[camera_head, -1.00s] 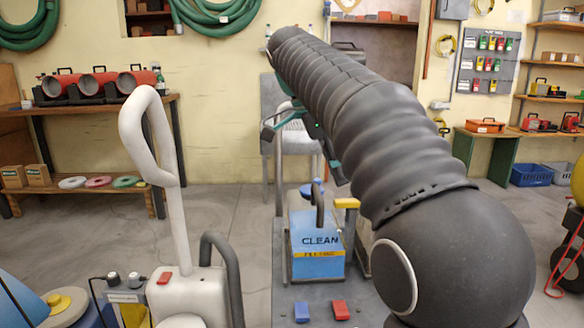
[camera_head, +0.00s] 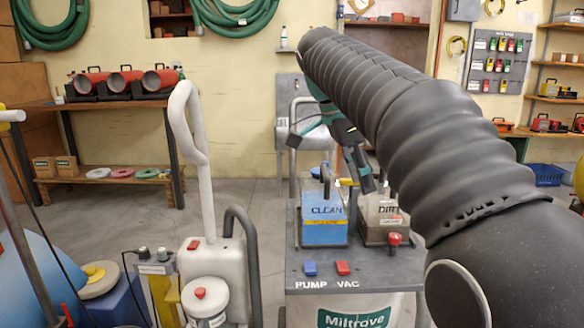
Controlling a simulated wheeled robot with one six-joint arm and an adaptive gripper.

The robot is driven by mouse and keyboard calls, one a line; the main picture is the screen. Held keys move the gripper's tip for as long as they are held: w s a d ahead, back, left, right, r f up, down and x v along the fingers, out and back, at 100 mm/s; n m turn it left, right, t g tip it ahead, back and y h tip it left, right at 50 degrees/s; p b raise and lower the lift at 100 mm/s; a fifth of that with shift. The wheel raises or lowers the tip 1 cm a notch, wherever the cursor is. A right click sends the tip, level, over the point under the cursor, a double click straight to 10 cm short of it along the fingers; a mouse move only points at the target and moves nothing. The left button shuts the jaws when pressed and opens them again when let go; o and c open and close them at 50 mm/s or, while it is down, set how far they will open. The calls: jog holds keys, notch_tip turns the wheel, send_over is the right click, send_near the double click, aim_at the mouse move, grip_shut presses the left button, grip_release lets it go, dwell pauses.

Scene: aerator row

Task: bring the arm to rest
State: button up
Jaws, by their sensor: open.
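My arm, in a dark ribbed sleeve, reaches from the lower right up toward the middle. My gripper (camera_head: 358,182) hangs past its far end, partly hidden behind the sleeve. It has dark fingers and teal parts, points downward, and is open with nothing seen between the fingers. In the picture it is just above the grey cleaning machine (camera_head: 300,268), over the space between the blue CLEAN tank (camera_head: 322,225) and the beige DIRTY tank (camera_head: 375,236). I cannot tell how far it is from the tanks.
A white upright machine with a loop handle (camera_head: 203,190) stands left of the grey machine. A sink (camera_head: 305,135) is on the back wall. A bench with red cylinders (camera_head: 125,82) is at the left. Open floor (camera_head: 125,215) lies between.

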jog(key=s+d+f+n+t+y, duration=0.3)
jog(key=s+f+n+t+y, duration=0.1)
jog(key=s+f+n, duration=1.2)
jog(key=s+f+t, duration=0.1)
jog(key=s+f, duration=0.4)
jog(key=f, duration=0.1)
jog(key=shift+s+f+n, duration=0.2)
jog(key=shift+s+n, duration=0.1)
jog(key=shift+s, duration=0.1)
